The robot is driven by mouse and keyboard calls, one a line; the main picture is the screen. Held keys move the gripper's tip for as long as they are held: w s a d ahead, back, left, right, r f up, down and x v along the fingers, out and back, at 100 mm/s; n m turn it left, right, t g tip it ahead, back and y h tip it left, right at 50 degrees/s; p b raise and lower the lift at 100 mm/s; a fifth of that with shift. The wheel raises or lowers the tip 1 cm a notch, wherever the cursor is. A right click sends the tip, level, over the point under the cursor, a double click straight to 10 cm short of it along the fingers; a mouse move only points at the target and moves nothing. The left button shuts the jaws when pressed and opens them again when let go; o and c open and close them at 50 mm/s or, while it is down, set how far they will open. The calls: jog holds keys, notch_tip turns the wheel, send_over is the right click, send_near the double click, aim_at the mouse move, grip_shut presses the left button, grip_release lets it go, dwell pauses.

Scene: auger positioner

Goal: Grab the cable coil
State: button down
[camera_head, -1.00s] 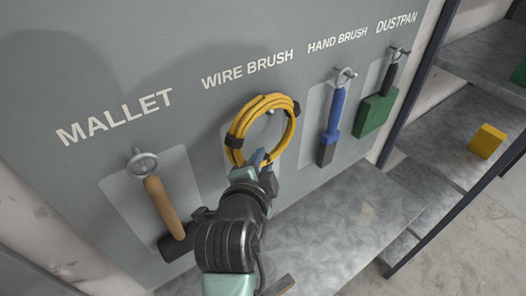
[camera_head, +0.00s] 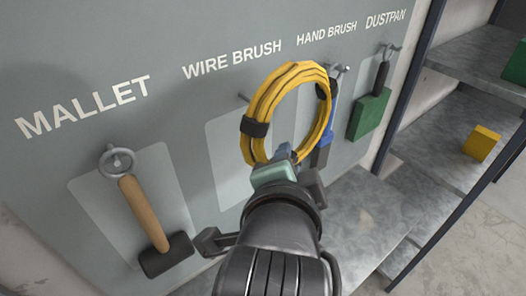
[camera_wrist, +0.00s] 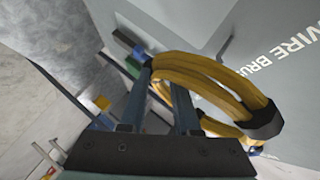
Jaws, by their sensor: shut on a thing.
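The cable coil (camera_head: 258,112) is a yellow ring bound with black bands. In the head view it stands upright in front of the grey board, off the bare peg (camera_head: 243,97) under the WIRE BRUSH label. My gripper (camera_head: 284,155) is shut on the coil's lower part. In the wrist view the coil (camera_wrist: 215,80) passes between the two fingers of my gripper (camera_wrist: 163,75) and extends to the right. My wrist hides part of the board below the coil.
A mallet (camera_head: 145,212) hangs on the board at the left. A blue hand brush (camera_head: 330,110), partly behind the coil, and a green dustpan (camera_head: 370,112) hang at the right. A metal shelf unit (camera_head: 440,125) with a yellow block (camera_head: 481,142) stands further right.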

jog(key=s+d+p, duration=0.1)
jog(key=p, duration=0.3)
jog(key=s+r+p, duration=0.1)
jog(key=p, duration=0.3)
jog(key=shift+s+d, duration=0.15)
jog(key=shift+d, duration=0.2)
jog(key=s+d+p, duration=0.5)
jog(key=s+p, duration=0.1)
jog(key=shift+s+f+p, duration=0.3)
jog(key=shift+s+f, duration=0.05)
jog(key=shift+f, duration=0.05)
